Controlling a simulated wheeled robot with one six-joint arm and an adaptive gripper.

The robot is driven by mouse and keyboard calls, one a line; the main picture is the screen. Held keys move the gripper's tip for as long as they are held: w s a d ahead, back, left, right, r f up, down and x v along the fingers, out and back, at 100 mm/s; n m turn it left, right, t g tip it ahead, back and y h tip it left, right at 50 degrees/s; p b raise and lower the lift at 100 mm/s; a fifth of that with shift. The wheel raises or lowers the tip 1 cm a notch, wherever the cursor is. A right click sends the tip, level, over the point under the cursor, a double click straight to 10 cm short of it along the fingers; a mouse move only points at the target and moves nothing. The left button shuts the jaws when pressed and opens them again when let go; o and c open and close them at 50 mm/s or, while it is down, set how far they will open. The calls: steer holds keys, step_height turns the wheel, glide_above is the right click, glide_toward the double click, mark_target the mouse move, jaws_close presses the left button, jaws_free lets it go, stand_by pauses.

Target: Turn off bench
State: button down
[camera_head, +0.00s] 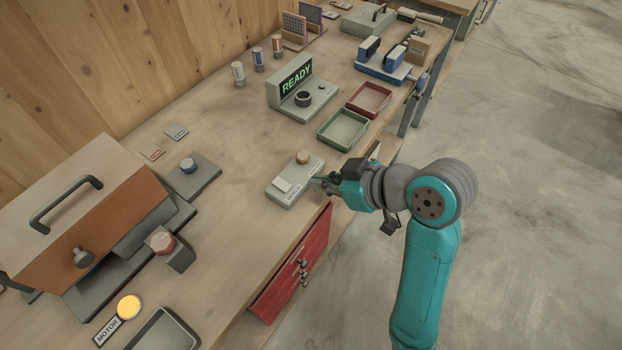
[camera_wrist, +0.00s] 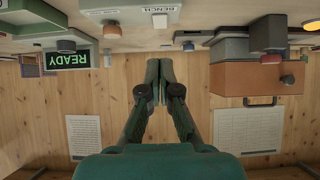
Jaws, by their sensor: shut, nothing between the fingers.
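My gripper (camera_head: 318,181) is shut and empty, at the right side of the box by the bench edge. The wrist view shows the fingertips (camera_wrist: 161,70) together. I cannot tell whether they touch the box.
A display (camera_head: 297,77) lit READY stands behind green (camera_head: 342,144) and red (camera_head: 386,98) trays. At left are an orange-lidded machine (camera_head: 100,222), a red knob on a grey block (camera_head: 162,241) and a yellow MOTOR lamp (camera_head: 129,307). Red drawers (camera_head: 290,265) lie below the edge.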

steer(key=shift+s+d+r, duration=0.1)
stand_by(0.3)
steer(key=a+r, duration=0.1)
steer(key=w+a+r, duration=0.1)
steer(key=r, duration=0.1)
steer(key=shift+w, duration=0.2)
glide_above(281, 183)
steer(key=f, duration=0.6)
steer(key=shift+s+f, duration=0.15)
steer(key=shift+s, duration=0.05)
step_height(281, 183, down, 2)
steer(key=shift+d+f, duration=0.1)
steer(key=shift+f, duration=0.05)
steer(key=shift+w+f, duration=0.1)
steer(key=shift+f, duration=0.55)
